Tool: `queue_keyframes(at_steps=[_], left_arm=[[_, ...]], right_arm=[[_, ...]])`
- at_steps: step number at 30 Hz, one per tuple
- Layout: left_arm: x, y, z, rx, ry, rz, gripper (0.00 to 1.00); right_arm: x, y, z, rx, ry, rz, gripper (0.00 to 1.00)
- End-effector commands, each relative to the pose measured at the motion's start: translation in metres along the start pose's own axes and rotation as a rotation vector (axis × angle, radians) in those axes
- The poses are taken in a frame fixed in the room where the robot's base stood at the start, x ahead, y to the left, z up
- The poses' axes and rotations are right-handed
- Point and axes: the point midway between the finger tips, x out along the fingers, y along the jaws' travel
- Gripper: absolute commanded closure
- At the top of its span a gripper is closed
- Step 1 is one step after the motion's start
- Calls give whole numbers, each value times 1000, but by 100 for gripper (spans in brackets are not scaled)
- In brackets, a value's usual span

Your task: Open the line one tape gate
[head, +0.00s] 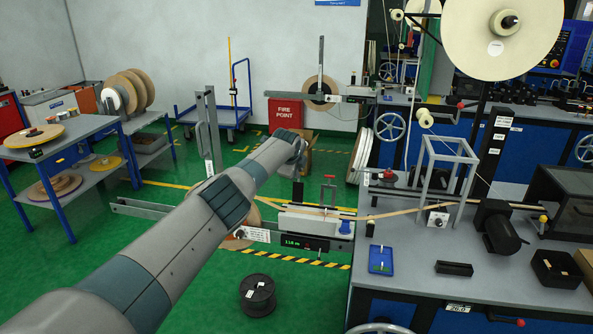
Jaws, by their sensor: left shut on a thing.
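The line one tape unit stands left of the blue bench, with a pale block (313,222), a green number display (308,244) and a red-topped clamp (328,190). A tan tape (405,211) runs from it to the right across the bench. My left arm reaches in from the lower left, and its wrist ends just above the unit. My left gripper (299,178) points down there, shut on what appears to be the tape gate's handle. The wrist hides most of the grip, so the gate's angle cannot be told. My right gripper is out of view.
A grey upright (208,135) rises behind my left forearm. A black spool (257,295) sits on the green floor below. A grey frame (447,165) and a blue tray (381,260) stand on the bench. A similar unit (345,91) is farther back.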

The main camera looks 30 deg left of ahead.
Motion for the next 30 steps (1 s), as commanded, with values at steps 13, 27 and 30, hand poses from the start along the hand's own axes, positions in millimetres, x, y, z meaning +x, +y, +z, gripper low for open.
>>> queue_keyframes(at_steps=[13,27,30], left_arm=[[3,2,-2,1,1,-3,75],[-6,-1,0,0,3,-8,75],[-12,-3,-1,1,4,-10,75]], right_arm=[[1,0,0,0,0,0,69],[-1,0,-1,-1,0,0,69],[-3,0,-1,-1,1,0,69]])
